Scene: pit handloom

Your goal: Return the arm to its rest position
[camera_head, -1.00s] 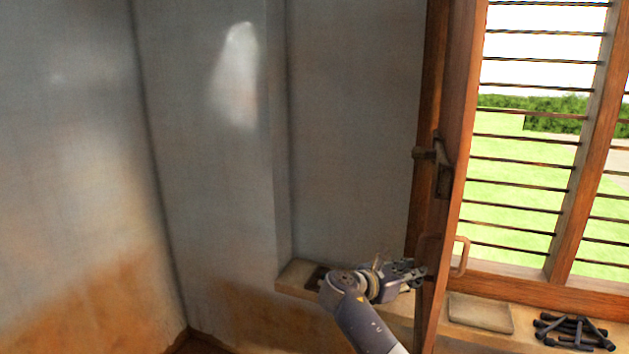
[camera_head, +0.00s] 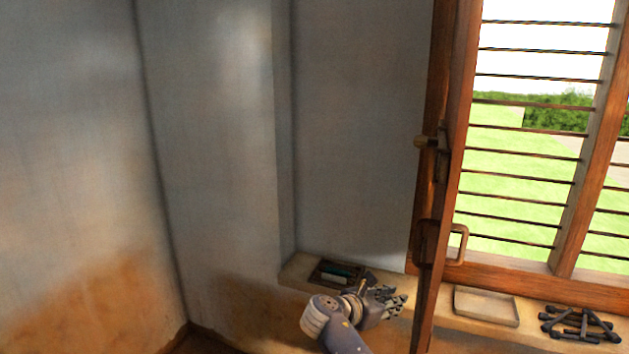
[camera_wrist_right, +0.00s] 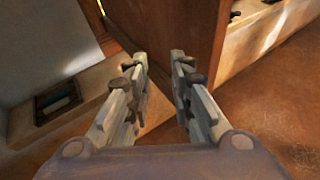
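My right arm comes up from the bottom of the head view, and its gripper (camera_head: 390,301) is in front of the window ledge, left of the open wooden shutter (camera_head: 447,190). In the right wrist view the two fingers of the right gripper (camera_wrist_right: 160,95) stand apart with nothing between them. The shutter (camera_wrist_right: 178,32) shows beyond the fingertips there. The gripper looks apart from the shutter. My left gripper is in neither view.
A dark tray (camera_head: 338,273) with a greenish item sits on the ledge behind my arm; it also shows in the right wrist view (camera_wrist_right: 58,101). A shallow pale tray (camera_head: 486,306) and a pile of dark pieces (camera_head: 580,325) lie on the ledge right of the shutter. The barred window is behind.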

